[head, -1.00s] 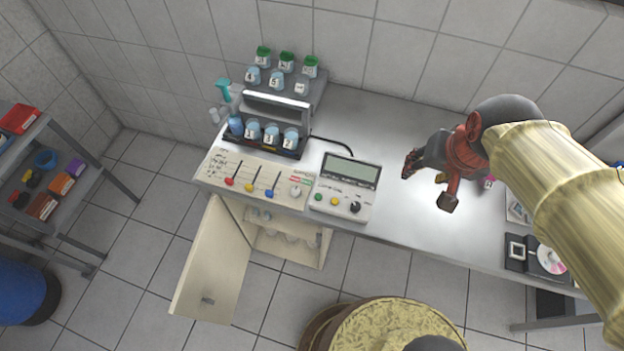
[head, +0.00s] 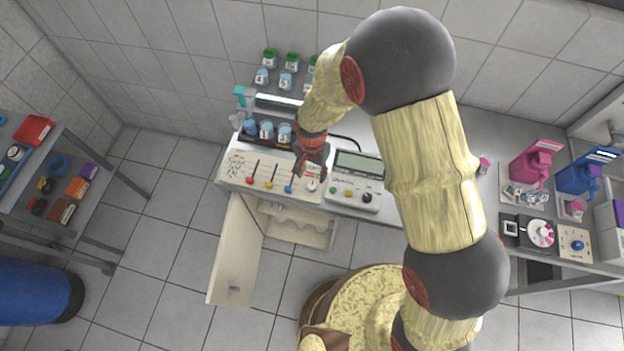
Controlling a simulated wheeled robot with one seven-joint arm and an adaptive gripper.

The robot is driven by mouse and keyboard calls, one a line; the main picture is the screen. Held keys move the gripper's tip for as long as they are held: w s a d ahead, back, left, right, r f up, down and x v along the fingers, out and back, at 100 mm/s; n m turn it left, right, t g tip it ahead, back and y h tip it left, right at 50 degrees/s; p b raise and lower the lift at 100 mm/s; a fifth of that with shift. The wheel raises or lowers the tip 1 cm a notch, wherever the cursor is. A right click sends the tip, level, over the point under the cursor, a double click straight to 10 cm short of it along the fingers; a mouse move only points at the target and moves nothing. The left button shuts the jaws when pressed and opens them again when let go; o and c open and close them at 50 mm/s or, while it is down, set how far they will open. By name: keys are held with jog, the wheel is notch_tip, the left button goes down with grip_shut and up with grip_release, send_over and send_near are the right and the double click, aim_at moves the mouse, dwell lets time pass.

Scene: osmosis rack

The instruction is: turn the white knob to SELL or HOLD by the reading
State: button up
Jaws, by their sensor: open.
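The white knob (head: 312,185) is at the right end of the cream panel (head: 236,181), past the red, yellow and blue slider knobs. Small green and red labels beside it are largely covered by my gripper. My gripper (head: 311,173) points down right over the knob, with its jaws open. I cannot tell whether the fingers touch the knob or which way the knob points. The meter (head: 343,204) stands just right of the panel. Its grey display (head: 358,163) is too small to read.
Behind the panel is a rack of numbered jars (head: 266,130), some with green lids. An open cabinet door (head: 236,262) hangs below the counter. Pink (head: 537,163) and blue (head: 580,178) devices stand at the right. A shelf (head: 90,215) and a blue barrel (head: 35,292) are at the left.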

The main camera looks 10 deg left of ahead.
aim_at(312, 184)
notch_tip(312, 184, down, 8)
jog(key=shift+r, duration=0.15)
dwell(0.3)
jog(key=c, duration=0.3)
jog(key=c, duration=0.8)
grip_shut()
